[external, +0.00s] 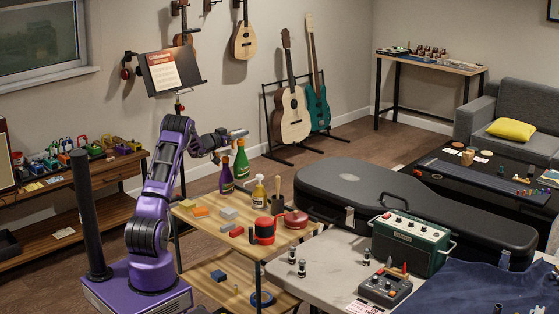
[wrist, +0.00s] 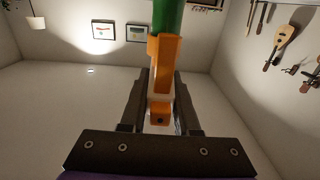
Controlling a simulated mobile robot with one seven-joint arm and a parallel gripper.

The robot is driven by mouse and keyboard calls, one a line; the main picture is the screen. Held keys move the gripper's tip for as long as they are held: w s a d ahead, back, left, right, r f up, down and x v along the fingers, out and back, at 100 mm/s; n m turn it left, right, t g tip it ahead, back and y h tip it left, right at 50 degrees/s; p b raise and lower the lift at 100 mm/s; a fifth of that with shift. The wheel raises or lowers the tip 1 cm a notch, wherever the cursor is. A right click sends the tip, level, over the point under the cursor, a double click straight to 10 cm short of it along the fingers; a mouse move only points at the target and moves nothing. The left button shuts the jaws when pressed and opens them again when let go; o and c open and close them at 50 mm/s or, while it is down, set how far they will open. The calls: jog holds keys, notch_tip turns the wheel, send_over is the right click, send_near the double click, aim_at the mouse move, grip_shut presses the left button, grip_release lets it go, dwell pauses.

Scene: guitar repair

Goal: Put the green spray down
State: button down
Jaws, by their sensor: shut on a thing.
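The green spray (external: 241,162) is a green bottle with an orange trigger head. In the wrist view its green body (wrist: 168,15) is at the top, and the orange head is between the fingers. My gripper (wrist: 163,85) is shut on that head. In the external view my gripper (external: 238,134) is above the back of the small wooden table (external: 188,214). The spray hangs below it, roughly upright, and its base appears raised above the tabletop. A purple bottle (external: 226,179) stands just left of it, and a yellow spray (external: 258,193) stands to its right and nearer the camera.
A black guitar case (external: 410,200) lies to the right. Guitars (external: 291,112) stand behind. Some bare wood shows between the items.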

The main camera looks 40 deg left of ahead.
notch_tip(320, 180, up, 11)
jog(key=w+d+m+g+h, duration=0.1)
jog(key=d+m+g+h, duration=0.45)
jog(key=d, duration=2.25)
jog(key=s+d+m+g+h+p, duration=0.1)
jog(key=s+d+m+g+h, duration=0.35)
jog(key=d, duration=0.85)
jog(key=s+d+m+g+h, duration=0.1)
jog(key=s+d+m+h, duration=0.2)
jog(key=s+d+h, duration=0.7)
jog(key=w+d+f+y, duration=0.1)
jog(key=f, duration=1)
jog(key=w+d+f+y+b, duration=0.1)
jog(key=w+d+f+y, duration=0.1)
jog(key=f, duration=0.9)
jog(key=shift+w+m, duration=0.2)
jog(key=shift+m, duration=0.1)
jog(key=shift+d+f, duration=0.1)
jog(key=shift+f, duration=0.1)
